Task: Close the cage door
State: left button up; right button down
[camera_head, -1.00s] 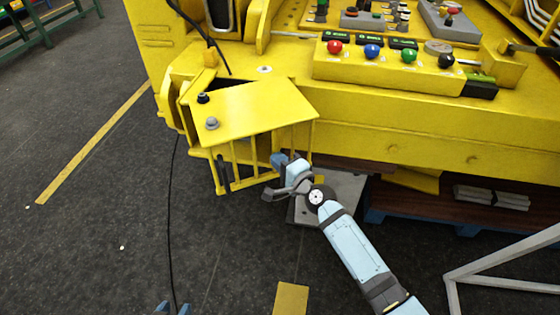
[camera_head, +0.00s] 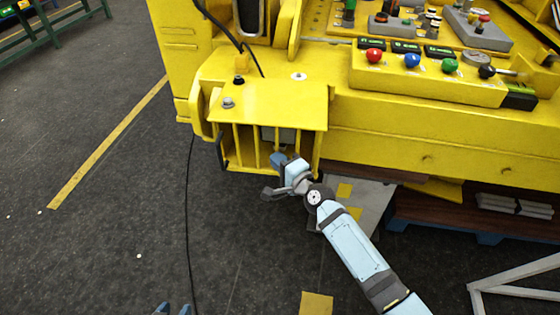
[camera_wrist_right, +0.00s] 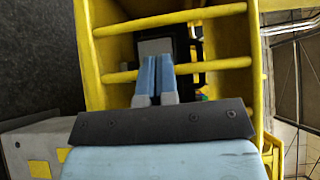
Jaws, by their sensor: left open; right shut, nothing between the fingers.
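The yellow cage door (camera_head: 272,104) has a flat top plate and vertical bars below it. It sits against the front left corner of the yellow machine, and no wide gap shows between its plate and the machine body. My right gripper (camera_head: 280,160) is at the lower bars near the door's right side. In the right wrist view, my right gripper's blue fingers (camera_wrist_right: 155,78) are shut and empty, pointing in among the yellow bars (camera_wrist_right: 171,21); I cannot tell whether they touch.
A control box (camera_head: 430,78) with coloured knobs is on the machine at the right. A wooden pallet (camera_head: 455,212) lies beneath it. A black cable (camera_head: 188,220) hangs down left of the door. A grey frame (camera_head: 510,280) stands at lower right. The left floor is clear.

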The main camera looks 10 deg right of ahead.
pick_arm(q)
jog(key=shift+s+d+r, duration=0.2)
jog(key=shift+s+d, duration=0.05)
jog(key=shift+d, duration=0.1)
pick_arm(e)
jog(key=shift+w+a+r, duration=0.35)
jog(key=shift+w+a, duration=0.3)
jog(key=shift+w, duration=0.15)
jog(key=shift+a+r, duration=0.1)
jog(key=shift+r, duration=0.1)
pick_arm(q)
jog(key=shift+w+a, duration=0.2)
pick_arm(e)
jog(key=f+v, duration=0.1)
jog(key=v, duration=1.3)
